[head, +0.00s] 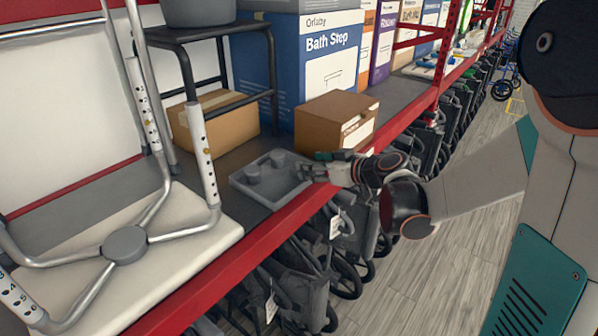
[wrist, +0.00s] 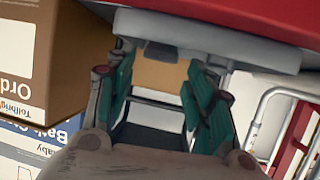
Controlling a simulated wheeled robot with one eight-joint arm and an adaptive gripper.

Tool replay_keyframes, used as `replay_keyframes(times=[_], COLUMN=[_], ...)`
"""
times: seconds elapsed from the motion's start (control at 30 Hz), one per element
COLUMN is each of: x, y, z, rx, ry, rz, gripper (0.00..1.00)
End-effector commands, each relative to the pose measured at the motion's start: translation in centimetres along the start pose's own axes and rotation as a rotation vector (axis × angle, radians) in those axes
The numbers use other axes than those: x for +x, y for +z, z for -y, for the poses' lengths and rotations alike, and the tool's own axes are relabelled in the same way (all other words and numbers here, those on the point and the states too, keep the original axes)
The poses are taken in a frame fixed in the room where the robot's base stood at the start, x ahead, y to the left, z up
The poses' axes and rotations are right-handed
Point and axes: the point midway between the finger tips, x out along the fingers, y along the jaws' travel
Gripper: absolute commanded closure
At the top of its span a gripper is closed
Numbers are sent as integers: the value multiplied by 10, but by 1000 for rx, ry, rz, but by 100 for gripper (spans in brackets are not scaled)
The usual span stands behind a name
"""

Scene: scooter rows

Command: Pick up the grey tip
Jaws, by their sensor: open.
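A shallow grey tray (head: 238,186) sits near the shelf's front edge in the head view. Two small grey tips show in it: a cylindrical one (head: 252,173) at the left and another (head: 278,159) at the back. My gripper (head: 312,170) is at the tray's right end, its fingers roughly level with the rim. The wrist view looks upside down, with my teal-sided fingers (wrist: 160,62) spread apart. A dark grey piece (wrist: 161,52) shows between the fingertips, against the pale tray rim (wrist: 262,55); I cannot tell which tip it is. Nothing is clearly held.
A brown carton (head: 337,122) stands right behind my gripper. Another carton (head: 218,128) sits under a dark stool (head: 220,32). A white shower seat with metal legs (head: 160,245) is at the left. The red shelf beam (head: 255,240) runs along the front, with folded wheeled frames below.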

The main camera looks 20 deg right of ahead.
Motion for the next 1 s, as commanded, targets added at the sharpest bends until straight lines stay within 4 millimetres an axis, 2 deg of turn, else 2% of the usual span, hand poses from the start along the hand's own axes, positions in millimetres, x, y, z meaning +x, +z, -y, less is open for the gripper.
replay_keyframes(times=[0.27,0.6,0.87,1.0], x=[15,61,64,64], y=[0,1,0,0], z=[0,0,0,0], rx=[0,-1,1,1], ry=[-2,-1,-1,-1], rz=[0,0,0,0], gripper=[51,51,51,83])
